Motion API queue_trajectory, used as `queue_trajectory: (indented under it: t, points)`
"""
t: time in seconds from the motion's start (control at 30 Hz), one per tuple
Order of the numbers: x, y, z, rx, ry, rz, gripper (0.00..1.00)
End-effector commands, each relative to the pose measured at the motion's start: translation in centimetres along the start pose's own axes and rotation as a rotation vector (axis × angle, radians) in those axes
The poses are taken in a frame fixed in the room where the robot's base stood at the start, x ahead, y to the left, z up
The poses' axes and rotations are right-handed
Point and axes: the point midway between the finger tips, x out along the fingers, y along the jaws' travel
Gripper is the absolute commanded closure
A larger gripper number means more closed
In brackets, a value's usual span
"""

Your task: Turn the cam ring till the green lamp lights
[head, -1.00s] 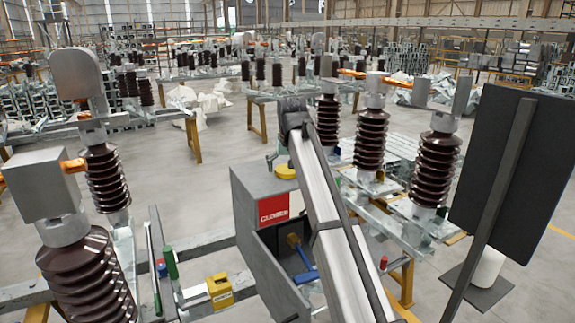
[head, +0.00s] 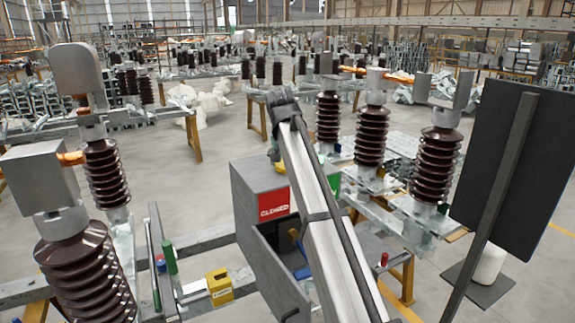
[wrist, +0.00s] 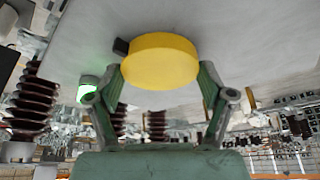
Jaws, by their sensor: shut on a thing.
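The cam ring shows as a yellow disc (wrist: 160,60) with a small dark tab at its left, against a grey surface in the wrist view. My gripper (wrist: 161,77) has one finger on each side of it and is shut on it. In the head view my gripper (head: 275,152) is above the grey box (head: 247,200), and the ring is mostly hidden behind my arm. A green lamp (wrist: 87,91) glows brightly left of the ring in the wrist view.
The box has a red sign (head: 273,204) and an open front compartment with a blue-handled part (head: 301,268). Brown insulators (head: 370,140) stand behind at the right. A dark panel (head: 510,165) stands far right. A yellow padlock-like block (head: 219,287) sits on the front-left rail.

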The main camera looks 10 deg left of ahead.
Motion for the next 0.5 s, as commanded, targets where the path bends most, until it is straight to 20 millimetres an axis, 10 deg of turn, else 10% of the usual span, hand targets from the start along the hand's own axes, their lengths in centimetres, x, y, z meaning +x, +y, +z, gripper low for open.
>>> queue_trajectory:
  t: [0.43,0.47,0.5]
  points:
    - [0.05,-0.04,0.05,0.076,0.000,0.032,0.54]
    - [0.05,-0.03,0.04,0.076,0.000,0.032,0.13]
    - [0.06,-0.04,0.05,0.076,0.000,0.032,0.00]
